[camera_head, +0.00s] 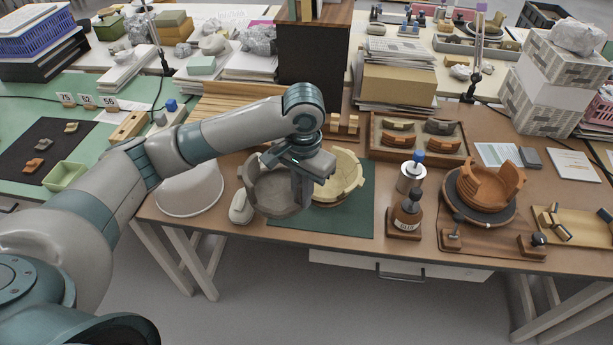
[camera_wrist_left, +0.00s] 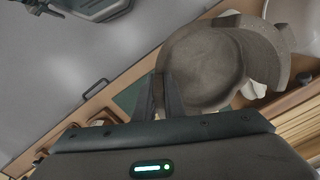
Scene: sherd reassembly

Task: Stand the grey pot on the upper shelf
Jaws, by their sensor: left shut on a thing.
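The grey pot (camera_head: 268,193), an open bowl shape with a broken, uneven rim, is at the left end of the green mat in the head view. My left gripper (camera_head: 300,194) points down and is shut on its right-hand wall. In the left wrist view the gripper (camera_wrist_left: 166,92) pinches the wall of the grey pot (camera_wrist_left: 208,65), whose hollow inside shows. I cannot tell whether its base touches the mat. No upper shelf can be made out for certain. My right gripper is not in view.
A cream broken pot (camera_head: 345,178) stands on the green mat (camera_head: 350,222) close beside the grey pot. A white bowl (camera_head: 190,190) is to the left. A glue bottle (camera_head: 407,212) and terracotta pot (camera_head: 487,187) are to the right. A tall dark brown box (camera_head: 313,55) stands behind.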

